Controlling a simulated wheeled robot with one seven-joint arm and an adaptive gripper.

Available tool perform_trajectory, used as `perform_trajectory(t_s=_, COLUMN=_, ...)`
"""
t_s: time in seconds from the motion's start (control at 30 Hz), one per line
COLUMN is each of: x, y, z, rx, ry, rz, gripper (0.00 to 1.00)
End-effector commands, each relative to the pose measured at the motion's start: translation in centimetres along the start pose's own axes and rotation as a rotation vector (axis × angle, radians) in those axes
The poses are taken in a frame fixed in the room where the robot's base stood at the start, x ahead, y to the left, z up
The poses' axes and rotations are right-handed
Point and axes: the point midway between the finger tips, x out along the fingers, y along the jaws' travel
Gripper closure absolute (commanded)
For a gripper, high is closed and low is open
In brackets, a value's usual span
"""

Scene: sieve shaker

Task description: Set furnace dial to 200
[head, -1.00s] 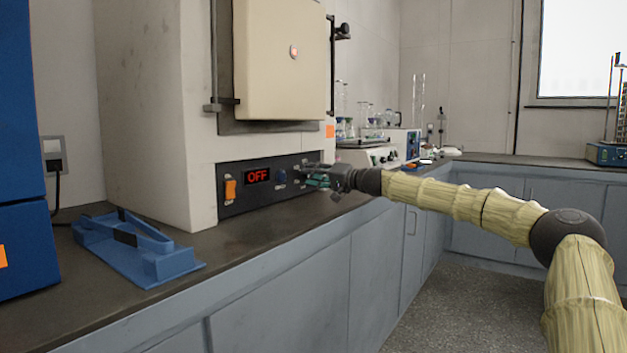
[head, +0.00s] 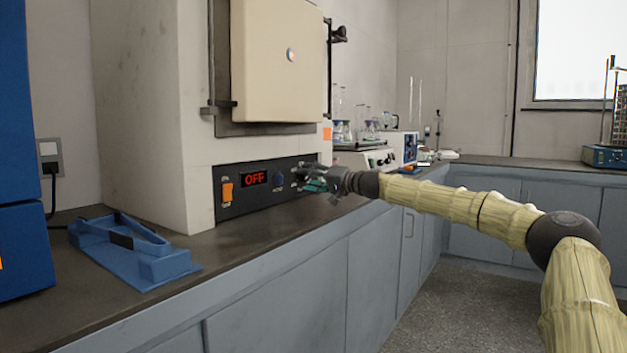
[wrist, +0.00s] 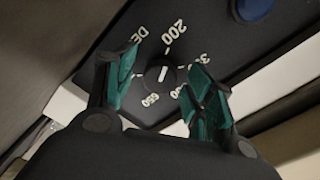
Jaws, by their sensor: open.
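The furnace (head: 160,110) stands on the counter with a dark control panel (head: 235,200) along its base. Its red display (head: 255,179) reads OFF. The small black dial (wrist: 160,77) shows in the wrist view, between my fingers. Its white pointer line lies roughly in line with the 200 label (wrist: 172,38); other labels around it are partly covered. My gripper (wrist: 160,85) is open, with a green-padded finger on each side of the dial; I cannot tell if they touch it. In the head view my gripper (head: 308,180) covers the panel's right end and hides the dial.
An orange switch (head: 227,190) and a blue knob (head: 280,178) are on the same panel. A blue tool or stand (head: 135,250) lies on the counter at left. Glassware and instruments (head: 365,135) stand beyond the furnace. The counter before the panel is clear.

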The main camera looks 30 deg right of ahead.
Motion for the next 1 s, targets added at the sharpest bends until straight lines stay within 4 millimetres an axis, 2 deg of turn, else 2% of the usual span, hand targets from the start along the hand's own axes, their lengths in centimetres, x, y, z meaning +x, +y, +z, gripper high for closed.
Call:
perform_trajectory(t_s=0.17, x=-0.7, y=0.0, z=-0.1, rx=0.001, ry=0.002, rz=0.000, gripper=0.46)
perform_trajectory(t_s=1.0, x=-8.8, y=0.0, z=-0.2, rx=0.000, ry=0.003, rz=-0.002, gripper=0.46)
